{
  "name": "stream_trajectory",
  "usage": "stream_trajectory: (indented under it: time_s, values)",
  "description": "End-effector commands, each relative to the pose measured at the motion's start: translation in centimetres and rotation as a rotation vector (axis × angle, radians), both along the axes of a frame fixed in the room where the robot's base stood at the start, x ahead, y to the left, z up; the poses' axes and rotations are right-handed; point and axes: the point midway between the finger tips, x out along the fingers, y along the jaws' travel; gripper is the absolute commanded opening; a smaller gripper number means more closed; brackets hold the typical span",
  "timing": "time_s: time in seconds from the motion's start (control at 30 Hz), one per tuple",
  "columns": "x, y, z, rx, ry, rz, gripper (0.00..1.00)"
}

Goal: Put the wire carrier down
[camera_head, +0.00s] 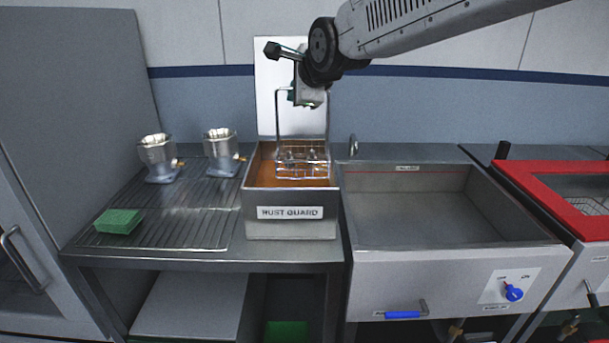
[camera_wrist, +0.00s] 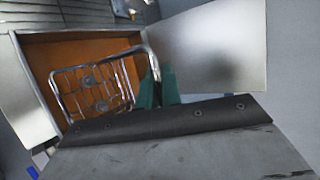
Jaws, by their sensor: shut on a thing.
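The wire carrier (camera_head: 302,160) is a metal wire basket with a tall handle. It hangs at the mouth of the metal tank labelled RUST GUARD (camera_head: 290,226), partly below the rim, over or in orange-brown liquid. In the wrist view the carrier (camera_wrist: 97,88) shows inside the tank opening, with small grey parts in it. My gripper (camera_head: 297,96) is above the tank, its green fingers (camera_wrist: 157,90) shut on the carrier's handle. Whether the carrier touches the tank's bottom is hidden.
The tank's lid (camera_head: 274,66) stands open behind it. Left, two metal housings (camera_head: 157,157) (camera_head: 222,151) and a green sponge (camera_head: 119,221) rest on a ribbed drainboard (camera_head: 180,210). Right is an empty sink basin (camera_head: 420,208), then a red-framed unit (camera_head: 560,205).

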Motion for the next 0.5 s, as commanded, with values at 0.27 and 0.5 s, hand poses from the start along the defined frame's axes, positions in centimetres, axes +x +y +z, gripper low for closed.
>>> stream_trajectory:
  time_s: [0.27,0.5]
  values:
    - [0.0,-0.1,-7.5,-0.003,0.003,-0.001,0.00]
    - [0.0,-0.1,-10.6,-0.001,-0.001,-0.003,0.00]
